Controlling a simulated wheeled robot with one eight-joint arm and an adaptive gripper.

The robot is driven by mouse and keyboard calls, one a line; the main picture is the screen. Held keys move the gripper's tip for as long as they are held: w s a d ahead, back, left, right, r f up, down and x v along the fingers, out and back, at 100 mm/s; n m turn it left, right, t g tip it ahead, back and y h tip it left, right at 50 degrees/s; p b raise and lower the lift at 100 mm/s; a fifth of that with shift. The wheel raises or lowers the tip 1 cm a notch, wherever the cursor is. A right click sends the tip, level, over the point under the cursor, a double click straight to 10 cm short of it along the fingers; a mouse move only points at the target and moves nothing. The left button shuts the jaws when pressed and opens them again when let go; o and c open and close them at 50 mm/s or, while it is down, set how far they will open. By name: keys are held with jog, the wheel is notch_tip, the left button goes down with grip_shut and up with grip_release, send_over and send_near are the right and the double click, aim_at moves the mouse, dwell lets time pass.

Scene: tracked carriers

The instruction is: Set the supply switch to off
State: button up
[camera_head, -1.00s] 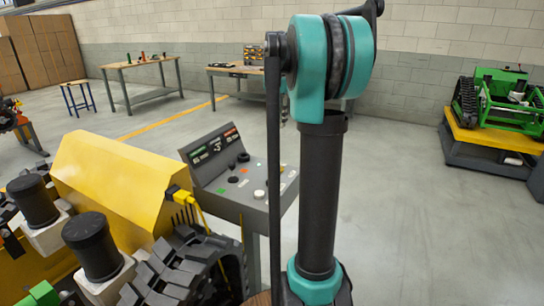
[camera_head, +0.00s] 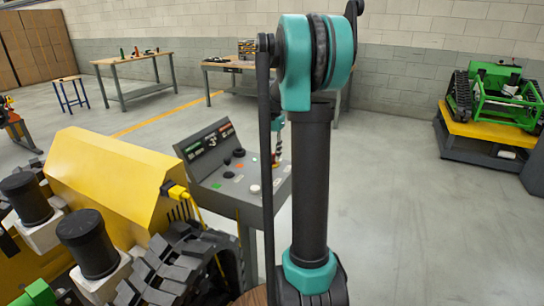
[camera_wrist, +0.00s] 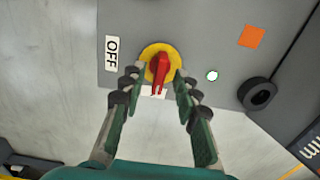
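The supply switch (camera_wrist: 161,67) is a red handle on a round yellow plate in the wrist view. Its handle points down the picture, towards a small white label partly hidden below it. A white OFF label (camera_wrist: 112,53) is to its left. My gripper (camera_wrist: 156,76) is open, with one fingertip on each side of the red handle; whether either touches it I cannot tell. In the head view my gripper (camera_head: 278,150) is over the right part of the grey control panel (camera_head: 210,198), mostly hidden behind my arm.
The panel carries a black ring-shaped knob (camera_wrist: 258,94), an orange square (camera_wrist: 253,36) and a white button (camera_wrist: 212,75). A yellow tracked machine (camera_head: 110,185) stands close on the left. A green tracked machine (camera_head: 500,95) is at right. The floor between is open.

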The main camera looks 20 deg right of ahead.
jog(key=shift+f, duration=0.75)
jog(key=shift+c, duration=0.5)
grip_shut()
